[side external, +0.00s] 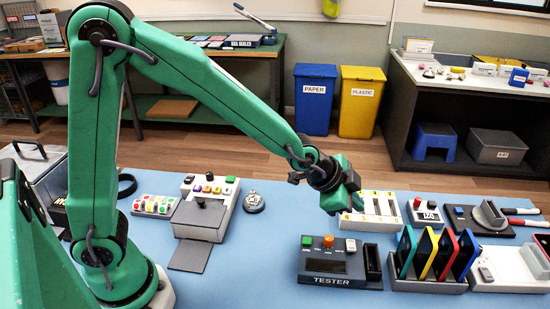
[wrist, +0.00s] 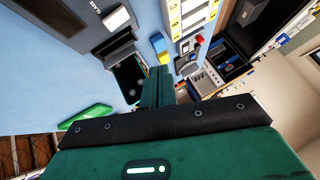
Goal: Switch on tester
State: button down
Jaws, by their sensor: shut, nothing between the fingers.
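The tester (side external: 330,283) is a dark grey box with its name in white on the front, on the blue bench in the side view. Its top carries a green button (side external: 307,241), an orange knob (side external: 328,241) and a white switch-like part (side external: 351,245). A dark screen (side external: 325,266) sits below these, with no lit display visible. My gripper (side external: 334,207) is shut and empty, above and behind the tester, apart from it. Its green fingers (wrist: 160,80) also show together in the wrist view, where I cannot clearly identify the tester.
A rack holds several coloured phones (side external: 425,255) close right of the tester. A tray with white compartments (side external: 372,222) stands behind it. A bell (side external: 253,202), a button box (side external: 213,187) and a grey stand (side external: 198,217) are left. The bench between stand and tester is clear.

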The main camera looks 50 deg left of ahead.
jog(key=shift+f, duration=0.1)
jog(key=shift+s+d+f, duration=0.15)
jog(key=shift+f, duration=1.25)
jog(key=shift+s+d+f, duration=0.15)
jog(key=shift+f, duration=1.3)
jog(key=shift+s+d+f, duration=0.15)
jog(key=shift+f, duration=1.25)
jog(key=shift+f, duration=0.65)
jog(key=shift+a+r, duration=0.1)
jog(key=shift+r, duration=0.5)
jog(key=shift+w+r, duration=0.1)
jog(key=shift+r, duration=0.05)
jog(key=shift+w+a+r, duration=0.1)
jog(key=shift+a+r, duration=0.05)
jog(key=shift+r, duration=1.05)
jog(key=shift+w+a+r, duration=0.1)
jog(key=shift+r, duration=1.05)
